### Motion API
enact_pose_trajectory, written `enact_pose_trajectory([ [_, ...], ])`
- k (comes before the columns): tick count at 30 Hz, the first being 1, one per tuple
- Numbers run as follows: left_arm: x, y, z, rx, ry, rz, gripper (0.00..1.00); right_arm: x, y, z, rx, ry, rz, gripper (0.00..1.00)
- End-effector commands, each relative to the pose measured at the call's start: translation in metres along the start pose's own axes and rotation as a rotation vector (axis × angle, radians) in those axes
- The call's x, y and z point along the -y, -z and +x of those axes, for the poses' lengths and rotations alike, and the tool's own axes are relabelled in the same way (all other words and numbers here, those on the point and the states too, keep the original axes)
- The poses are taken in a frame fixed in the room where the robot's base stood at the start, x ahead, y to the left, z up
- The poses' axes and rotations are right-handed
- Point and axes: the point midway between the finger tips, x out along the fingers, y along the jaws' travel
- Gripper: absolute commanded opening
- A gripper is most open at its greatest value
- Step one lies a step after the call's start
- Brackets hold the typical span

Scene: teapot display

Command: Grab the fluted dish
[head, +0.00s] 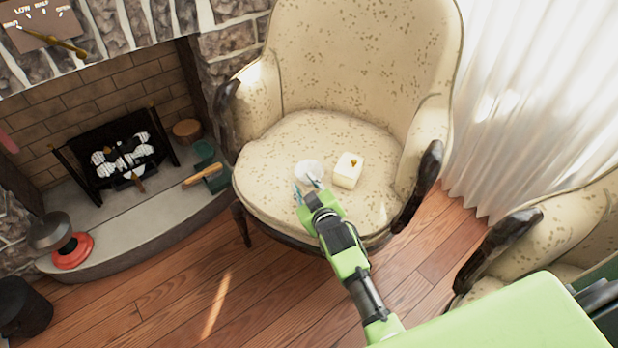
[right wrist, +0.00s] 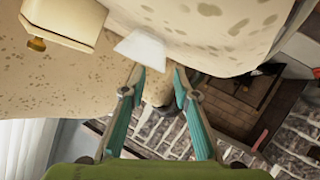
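The fluted dish (head: 309,169) is a small white dish on the seat of the cream speckled armchair (head: 290,138). In the right wrist view the dish (right wrist: 143,48) appears as a pale flared shape just beyond the fingertips, nearer the left finger; I cannot tell whether they touch. My right gripper (head: 308,187) reaches over the front of the seat, at the near side of the dish. In the right wrist view the gripper (right wrist: 159,82) is open, with a gap between its teal fingers. My left gripper is not in view.
A cream box (head: 347,171) with a gold knob sits just right of the dish. The chair's dark wooden armrests (head: 419,186) flank the seat. A stone fireplace (head: 110,85) stands left, a white curtain (head: 530,100) right, and a second armchair (head: 555,235) at lower right.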

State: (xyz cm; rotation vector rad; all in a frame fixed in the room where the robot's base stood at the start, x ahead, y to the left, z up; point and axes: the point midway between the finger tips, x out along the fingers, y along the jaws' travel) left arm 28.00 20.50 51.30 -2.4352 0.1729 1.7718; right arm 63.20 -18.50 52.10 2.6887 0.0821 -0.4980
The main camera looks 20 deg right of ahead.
Motion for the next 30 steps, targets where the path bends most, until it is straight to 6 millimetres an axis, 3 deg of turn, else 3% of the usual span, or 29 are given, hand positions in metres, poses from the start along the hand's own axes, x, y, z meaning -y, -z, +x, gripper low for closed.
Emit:
enact_pose_trajectory([
  [11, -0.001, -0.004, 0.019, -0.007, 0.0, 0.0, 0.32, 0.001, -0.001, 0.05, -0.001, 0.0, 0.0, 0.28],
  [20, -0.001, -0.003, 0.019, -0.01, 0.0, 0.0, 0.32, 0.0, 0.001, 0.055, -0.001, 0.0, 0.0, 0.28],
  [24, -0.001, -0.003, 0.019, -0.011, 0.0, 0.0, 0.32, 0.0, 0.001, 0.055, -0.001, 0.0, 0.0, 0.0],
  [30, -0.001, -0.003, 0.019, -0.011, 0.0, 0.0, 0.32, 0.0, 0.001, 0.055, -0.001, 0.0, 0.0, 0.0],
])
